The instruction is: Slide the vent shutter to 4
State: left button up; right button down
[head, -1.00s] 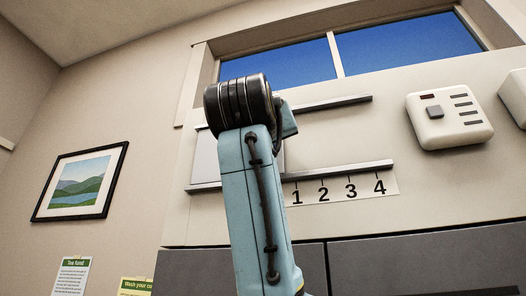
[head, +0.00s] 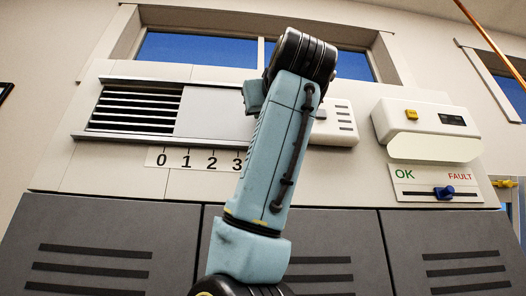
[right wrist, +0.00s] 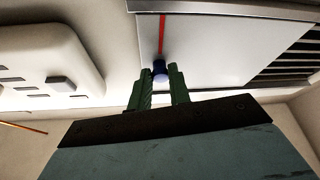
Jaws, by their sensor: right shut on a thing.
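The vent shutter is a pale flat plate (head: 215,112) between two grey rails in the head view. Dark louvres (head: 137,108) are uncovered on its left. The number strip (head: 198,159) below shows 0, 1, 2 and part of 3; the rest is hidden behind my right arm. In the right wrist view the shutter (right wrist: 218,48) has a red line and a dark blue knob (right wrist: 159,65). My right gripper (right wrist: 160,78) is shut on this knob. In the head view the knob and fingertips are hidden by my arm. My left gripper is not in view.
A white box with grey buttons (head: 335,124) is close right of the vent, partly behind my arm. Further right are a white unit with a yellow button (head: 428,122) and an OK/FAULT slider panel (head: 437,184). Grey lockers (head: 95,250) stand below.

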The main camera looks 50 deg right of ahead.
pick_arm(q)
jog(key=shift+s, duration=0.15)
pick_arm(e)
jog(key=shift+s+d, duration=0.1)
jog(key=c, duration=1.6)
grip_release()
jog(key=o, duration=0.3)
jog(key=shift+s+d, duration=0.1)
pick_arm(q)
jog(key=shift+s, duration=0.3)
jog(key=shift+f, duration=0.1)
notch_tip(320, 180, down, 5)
jog(key=b, duration=0.5)
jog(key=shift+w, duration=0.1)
pick_arm(e)
jog(key=v, duration=1.3)
